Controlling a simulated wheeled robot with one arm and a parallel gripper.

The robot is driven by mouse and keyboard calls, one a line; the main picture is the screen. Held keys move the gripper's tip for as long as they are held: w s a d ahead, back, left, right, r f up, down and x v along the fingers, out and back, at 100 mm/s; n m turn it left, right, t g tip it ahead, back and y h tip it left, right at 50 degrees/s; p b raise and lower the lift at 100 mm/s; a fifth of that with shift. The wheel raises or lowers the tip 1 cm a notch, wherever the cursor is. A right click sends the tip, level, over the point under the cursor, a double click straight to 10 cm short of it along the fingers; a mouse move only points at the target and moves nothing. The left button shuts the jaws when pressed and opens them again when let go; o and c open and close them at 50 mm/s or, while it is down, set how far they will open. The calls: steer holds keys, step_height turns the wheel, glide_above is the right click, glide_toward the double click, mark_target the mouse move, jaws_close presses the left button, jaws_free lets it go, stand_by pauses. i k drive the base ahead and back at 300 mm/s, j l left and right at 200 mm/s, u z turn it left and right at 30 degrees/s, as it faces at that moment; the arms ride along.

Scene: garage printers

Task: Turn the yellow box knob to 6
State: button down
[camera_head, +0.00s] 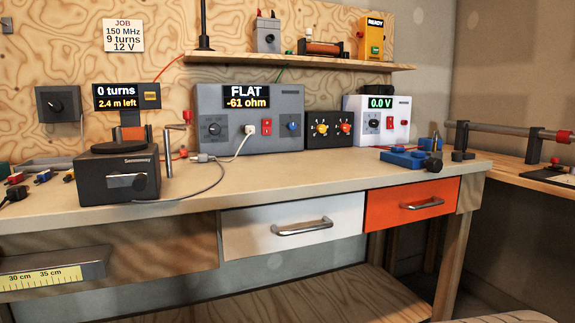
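The yellow box (365,41) stands upright on the shelf above the workbench, right of the middle in the head view. A dark display on its upper front reads "READY". A small knob-like part (376,50) shows low on its front, but it is too small for me to read its setting or any numbers around it. My gripper is not in view.
The shelf (300,62) also holds a grey device (266,36) and an orange coil (323,47). Below stand a grey meter (210,97), a black box with coloured knobs (329,144) and a white supply (352,104). The bench front (330,175) is mostly clear.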

mark_target(321, 128)
steer(key=i+l, duration=0.1)
steer(key=i, duration=0.35)
steer(key=i+l, duration=0.15)
steer(key=i, duration=0.25)
steer(key=i+l, duration=0.1)
steer(key=i, duration=0.35)
steer(key=k+z, duration=0.3)
steer(key=i+u, duration=0.3)
